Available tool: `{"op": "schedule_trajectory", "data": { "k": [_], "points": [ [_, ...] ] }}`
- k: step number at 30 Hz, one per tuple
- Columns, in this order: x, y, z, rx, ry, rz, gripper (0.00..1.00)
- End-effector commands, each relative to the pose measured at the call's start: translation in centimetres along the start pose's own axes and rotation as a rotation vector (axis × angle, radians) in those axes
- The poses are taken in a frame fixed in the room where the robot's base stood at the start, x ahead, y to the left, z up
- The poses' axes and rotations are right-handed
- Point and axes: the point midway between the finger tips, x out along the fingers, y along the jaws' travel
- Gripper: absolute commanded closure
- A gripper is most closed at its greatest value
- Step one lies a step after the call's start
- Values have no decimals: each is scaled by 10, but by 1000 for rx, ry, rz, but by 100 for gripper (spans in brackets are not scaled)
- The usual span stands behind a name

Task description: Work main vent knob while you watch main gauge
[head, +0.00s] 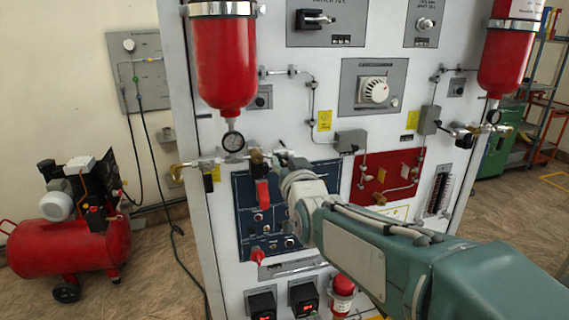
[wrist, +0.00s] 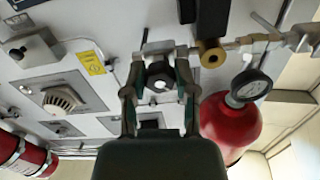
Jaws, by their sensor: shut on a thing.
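The vent knob (wrist: 159,84), dark and round with a pale centre, sits between the two fingers of my gripper (wrist: 158,76) in the wrist view. The fingers are shut on its sides. In the head view my gripper (head: 284,158) reaches the panel just right of the brass fitting, and it hides the knob. The main gauge (head: 233,142), a small white dial with a dark rim, hangs under the left red tank (head: 223,62). The gauge also shows in the wrist view (wrist: 249,86), right of my gripper. Its needle is too small to read surely.
A brass fitting (wrist: 210,54) and pipe lie close beside my gripper. A red-handled valve (head: 262,193) sits below it on the blue panel (head: 246,222). A white dial knob (head: 375,90) is higher up. A red compressor (head: 75,235) stands on the floor at left.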

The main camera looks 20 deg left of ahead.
Motion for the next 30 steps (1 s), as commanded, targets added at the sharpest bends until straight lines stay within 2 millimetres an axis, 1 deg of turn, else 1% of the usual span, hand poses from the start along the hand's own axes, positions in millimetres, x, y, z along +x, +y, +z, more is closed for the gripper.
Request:
{"op": "schedule_trajectory", "data": {
  "k": [8, 21, 30],
  "points": [
    [1, -1, 0, 101, 1, 0, 100],
    [1, -1, 0, 440, 1, 0, 100],
    [1, -1, 0, 611, 1, 0, 100]
  ]
}}
